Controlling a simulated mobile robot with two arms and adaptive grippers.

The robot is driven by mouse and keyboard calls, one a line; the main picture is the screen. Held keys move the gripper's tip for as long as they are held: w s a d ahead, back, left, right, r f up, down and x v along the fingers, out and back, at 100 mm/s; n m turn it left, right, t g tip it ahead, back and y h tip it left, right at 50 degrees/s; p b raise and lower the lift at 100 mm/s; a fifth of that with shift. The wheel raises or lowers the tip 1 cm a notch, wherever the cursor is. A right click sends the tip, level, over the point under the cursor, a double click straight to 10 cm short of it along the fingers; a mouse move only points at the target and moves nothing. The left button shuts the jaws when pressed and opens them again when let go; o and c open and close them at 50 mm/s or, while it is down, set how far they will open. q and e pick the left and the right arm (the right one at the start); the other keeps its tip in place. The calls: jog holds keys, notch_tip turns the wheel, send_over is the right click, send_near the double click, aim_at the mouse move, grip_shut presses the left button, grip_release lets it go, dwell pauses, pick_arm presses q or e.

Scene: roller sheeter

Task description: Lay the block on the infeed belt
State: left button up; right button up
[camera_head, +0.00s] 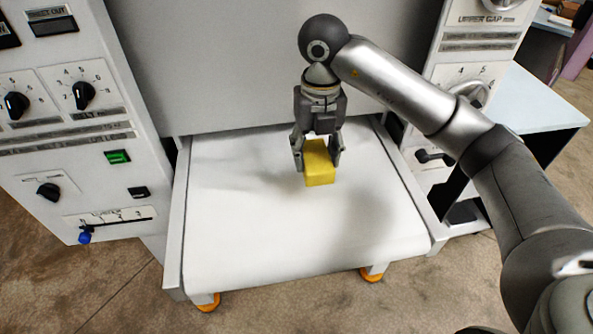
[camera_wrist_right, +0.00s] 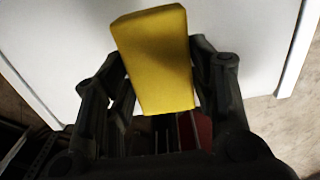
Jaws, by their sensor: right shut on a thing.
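The yellow block (camera_head: 319,166) is between the fingers of my right gripper (camera_head: 318,160), which is shut on it. In the head view the block is over the white infeed belt (camera_head: 250,235), toward its far end near the machine. I cannot tell whether the block touches the belt or hangs just above it. In the right wrist view the block (camera_wrist_right: 155,60) sits between the dark finger links, slightly tilted, with the white belt (camera_wrist_right: 260,40) behind it. My left gripper is not in view.
A control panel (camera_head: 75,110) with knobs and switches stands left of the belt. Another panel (camera_head: 475,60) stands on the right, beside a pale side table (camera_head: 525,110). A grey machine wall (camera_head: 220,60) rises behind the belt. The near part of the belt is clear.

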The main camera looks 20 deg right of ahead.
jog(key=a+f, duration=0.1)
jog(key=w+f, duration=0.1)
jog(key=a+f+p, duration=0.1)
jog(key=f, duration=0.1)
jog(key=shift+w+a, duration=0.15)
jog(key=shift+a, duration=0.2)
jog(key=f+p, duration=0.2)
jog(key=f, duration=0.1)
jog(key=shift+w+a, duration=0.1)
jog(key=shift+a, duration=0.25)
jog(key=shift+f, duration=0.6)
jog(key=o, duration=0.8)
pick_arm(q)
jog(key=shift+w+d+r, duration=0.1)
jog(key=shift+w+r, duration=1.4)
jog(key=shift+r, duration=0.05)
pick_arm(e)
jog(key=o, duration=0.4)
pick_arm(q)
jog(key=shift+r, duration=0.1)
